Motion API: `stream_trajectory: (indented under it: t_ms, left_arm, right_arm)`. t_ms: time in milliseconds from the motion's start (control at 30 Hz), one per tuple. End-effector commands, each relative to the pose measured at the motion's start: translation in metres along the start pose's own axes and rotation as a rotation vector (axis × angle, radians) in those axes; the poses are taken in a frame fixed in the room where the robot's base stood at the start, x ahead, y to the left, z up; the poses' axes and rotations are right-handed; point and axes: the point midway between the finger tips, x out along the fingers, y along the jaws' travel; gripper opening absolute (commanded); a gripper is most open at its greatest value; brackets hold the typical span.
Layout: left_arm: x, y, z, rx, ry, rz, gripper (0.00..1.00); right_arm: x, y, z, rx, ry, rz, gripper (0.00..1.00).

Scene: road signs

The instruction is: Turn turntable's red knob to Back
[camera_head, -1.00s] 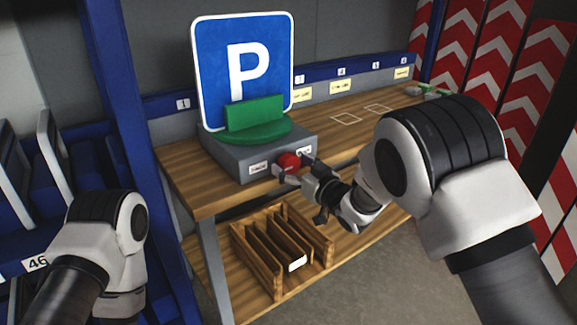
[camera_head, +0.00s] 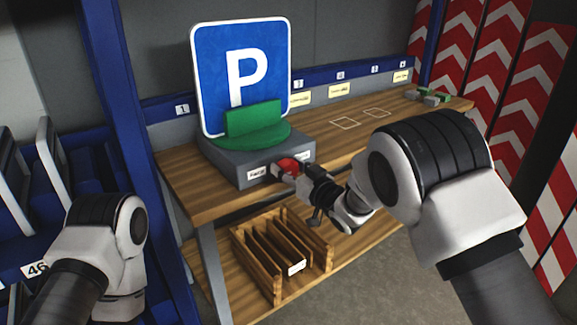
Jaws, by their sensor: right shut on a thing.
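The turntable has a grey box base (camera_head: 235,163) with a green round plate and bracket (camera_head: 255,128) on top, standing on the wooden workbench. A blue parking sign (camera_head: 241,75) with a white P stands upright in the bracket, its face toward me. The red knob (camera_head: 287,165) is on the base's front face, between two small white labels whose text I cannot read; the right one is mostly covered. My right gripper (camera_head: 289,170) is shut on the red knob and partly hides it. My left arm is at the lower left; its gripper is out of view.
A wooden slotted rack (camera_head: 240,251) stands on the shelf under the workbench (camera_head: 195,190). Small green and grey parts (camera_head: 428,96) lie at the bench's far right. Red-white chevron boards (camera_head: 490,50) stand at the right. A blue post (camera_head: 125,130) rises left of the bench.

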Motion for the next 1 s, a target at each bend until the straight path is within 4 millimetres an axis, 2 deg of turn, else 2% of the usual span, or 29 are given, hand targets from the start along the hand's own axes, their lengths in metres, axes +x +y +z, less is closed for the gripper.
stream_trajectory:
  t_ms: [500, 733, 1000]
  left_arm:
    - [-0.051, 0.0, 0.0, 0.0, 0.0, 0.0, 0.4]
    - [-0.064, 0.001, 0.0, 0.0, 0.0, 0.0, 0.4]
    - [-0.07, 0.001, 0.0, 0.0, 0.0, 0.0, 0.4]
  right_arm:
    - [0.0, 0.001, -0.003, 0.351, -0.005, 0.0, 0.2]
    - [0.0, 0.002, -0.001, 0.486, -0.004, 0.001, 0.2]
    - [0.0, 0.002, 0.002, 0.56, -0.004, 0.001, 0.2]
